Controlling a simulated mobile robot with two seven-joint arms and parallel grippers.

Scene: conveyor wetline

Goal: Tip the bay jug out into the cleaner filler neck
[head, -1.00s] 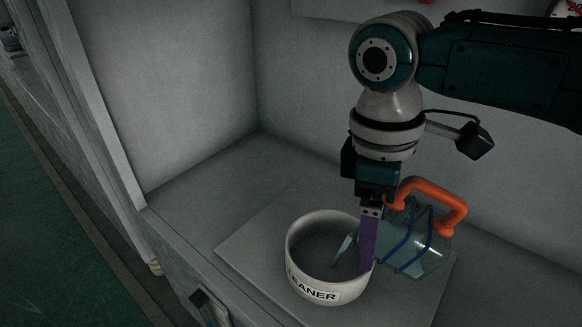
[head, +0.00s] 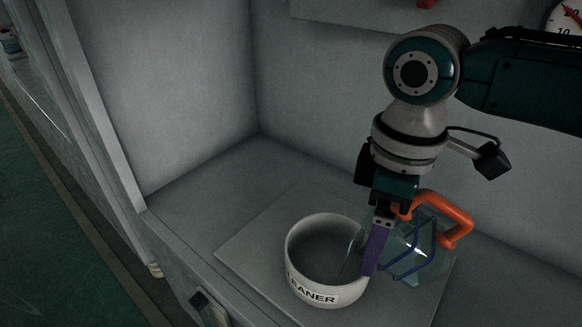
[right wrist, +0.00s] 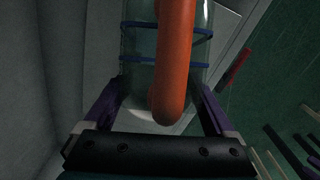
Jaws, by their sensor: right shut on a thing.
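The bay jug (head: 413,262) is clear, with blue bands and an orange handle (head: 455,220). It is tilted, its mouth end toward the right side of the cleaner filler neck (head: 312,296), a wide white round opening labelled "CLEANER". My right gripper (head: 376,256) is shut on the jug, its purple finger beside the neck's right rim. In the right wrist view the jug (right wrist: 137,45) lies between both purple fingers, its handle in front. I cannot tell whether anything is flowing. My left gripper is not in view.
The neck stands on a light grey plate (head: 262,245) inside a grey bay. Grey walls rise behind and at the left (head: 160,90). A gauge (head: 566,18) shows at the top right. A green floor (head: 40,220) lies outside the bay at the left.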

